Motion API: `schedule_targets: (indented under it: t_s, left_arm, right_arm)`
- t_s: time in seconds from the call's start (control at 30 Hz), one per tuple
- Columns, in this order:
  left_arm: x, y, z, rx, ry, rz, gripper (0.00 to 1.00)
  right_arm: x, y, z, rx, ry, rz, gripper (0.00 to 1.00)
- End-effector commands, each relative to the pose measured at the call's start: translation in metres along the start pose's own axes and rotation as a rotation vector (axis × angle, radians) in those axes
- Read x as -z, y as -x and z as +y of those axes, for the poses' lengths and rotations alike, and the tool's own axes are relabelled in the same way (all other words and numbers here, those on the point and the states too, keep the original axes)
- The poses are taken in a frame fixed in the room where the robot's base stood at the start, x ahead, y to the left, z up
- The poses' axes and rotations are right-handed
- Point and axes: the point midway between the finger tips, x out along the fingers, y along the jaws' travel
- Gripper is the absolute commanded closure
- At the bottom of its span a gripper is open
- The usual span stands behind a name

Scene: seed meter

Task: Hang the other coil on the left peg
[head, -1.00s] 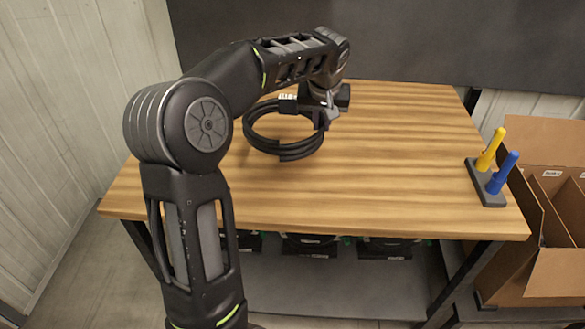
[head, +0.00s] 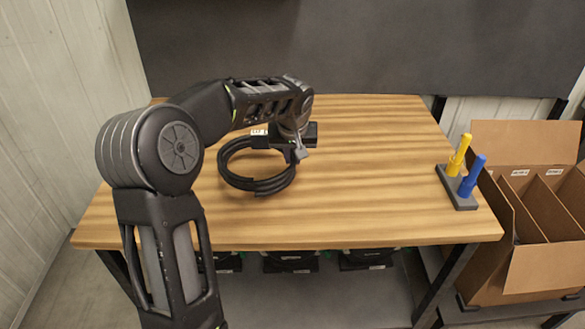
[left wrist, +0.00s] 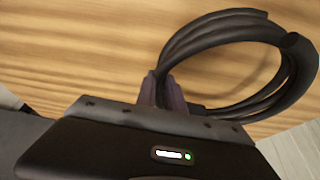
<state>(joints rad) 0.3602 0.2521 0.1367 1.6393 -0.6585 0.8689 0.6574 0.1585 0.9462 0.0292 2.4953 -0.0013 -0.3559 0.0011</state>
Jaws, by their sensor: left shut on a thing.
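A black cable coil (head: 258,187) hangs from my left gripper (head: 298,151) over the left middle of the wooden table. My left gripper is shut on one side of the coil. In the left wrist view, the two fingers (left wrist: 165,92) pinch the coil (left wrist: 306,62), and its loop extends to the right. I cannot tell whether the coil's low side touches the table. No left peg that I can make out on the dark wall shows in these views. My right gripper is not in view.
A small grey stand (head: 463,202) holds a yellow upright piece (head: 459,154) and a blue one (head: 473,176) at the table's right edge. An open cardboard box (head: 553,270) with dividers stands to the right. The wooden table (head: 370,190) is clear between coil and stand.

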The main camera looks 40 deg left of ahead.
Motion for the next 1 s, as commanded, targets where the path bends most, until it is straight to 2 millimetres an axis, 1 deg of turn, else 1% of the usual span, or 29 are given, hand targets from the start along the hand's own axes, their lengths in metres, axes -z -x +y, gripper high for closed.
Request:
schedule_targets:
  t_s: [0.2, 0.27, 0.57, 0.73, 0.77, 1.0]
  left_arm:
    - [-0.013, -0.03, 0.0, 0.002, -0.001, -0.004, 1.0]
    - [-0.015, -0.035, 0.0, 0.0, -0.001, -0.002, 1.0]
    - [-0.016, -0.038, 0.0, 0.0, -0.001, 0.0, 1.0]
    - [-0.018, -0.043, 0.0, -0.001, 0.0, 0.0, 1.0]
    - [-0.018, -0.042, 0.0, 0.0, 0.0, -0.001, 0.85]
    - [-0.018, -0.041, 0.0, 0.0, 0.0, -0.002, 0.65]
  right_arm:
    - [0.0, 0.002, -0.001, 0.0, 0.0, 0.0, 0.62]
    - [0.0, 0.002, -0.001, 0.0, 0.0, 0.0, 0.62]
    - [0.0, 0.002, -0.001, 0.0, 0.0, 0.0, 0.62]
    - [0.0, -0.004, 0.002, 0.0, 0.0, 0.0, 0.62]
    - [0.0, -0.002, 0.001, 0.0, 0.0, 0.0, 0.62]
    - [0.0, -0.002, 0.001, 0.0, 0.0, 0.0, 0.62]
